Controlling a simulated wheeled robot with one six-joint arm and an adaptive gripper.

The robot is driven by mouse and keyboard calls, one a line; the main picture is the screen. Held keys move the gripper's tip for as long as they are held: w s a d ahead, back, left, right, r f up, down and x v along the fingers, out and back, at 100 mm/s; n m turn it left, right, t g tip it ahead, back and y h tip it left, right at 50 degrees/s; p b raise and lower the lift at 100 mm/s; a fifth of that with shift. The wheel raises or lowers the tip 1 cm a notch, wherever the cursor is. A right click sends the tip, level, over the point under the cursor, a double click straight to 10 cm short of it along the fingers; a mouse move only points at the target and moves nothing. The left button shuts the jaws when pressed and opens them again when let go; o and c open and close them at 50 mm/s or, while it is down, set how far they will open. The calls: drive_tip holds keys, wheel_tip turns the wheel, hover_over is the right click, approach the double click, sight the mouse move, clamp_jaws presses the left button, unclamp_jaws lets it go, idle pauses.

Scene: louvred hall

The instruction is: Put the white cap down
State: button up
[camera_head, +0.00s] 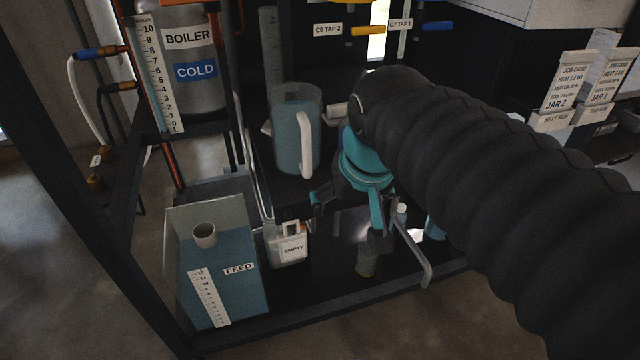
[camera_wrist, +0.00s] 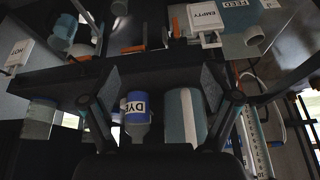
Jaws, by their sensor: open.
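My gripper (camera_head: 350,212) is open over the dark lower shelf, and nothing shows between its fingers. In the wrist view my gripper (camera_wrist: 162,85) has its two fingers wide apart. A small white round piece (camera_head: 402,208) shows just right of the gripper in the head view; it may be the white cap, but it is too small and partly hidden to be sure. A bottle labelled DYE (camera_wrist: 137,107) stands beyond the fingers in the wrist view. No separate white cap is clear in that view.
A handled jug of blue liquid (camera_head: 297,135) stands behind the gripper. The FEED tank (camera_head: 215,275) and a container tagged EMPTY (camera_head: 287,250) are at left. A greenish jar (camera_head: 367,262) stands below the gripper. Frame posts and tubes crowd the left; some dark shelf is bare in front.

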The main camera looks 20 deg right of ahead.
drive_tip(key=s+f+n, duration=0.1)
drive_tip(key=s+f, duration=0.3)
drive_tip(key=f, duration=0.1)
drive_tip(key=shift+s+a+t, duration=0.3)
drive_tip(key=shift+t, duration=0.1)
drive_tip(key=shift+r, duration=0.3)
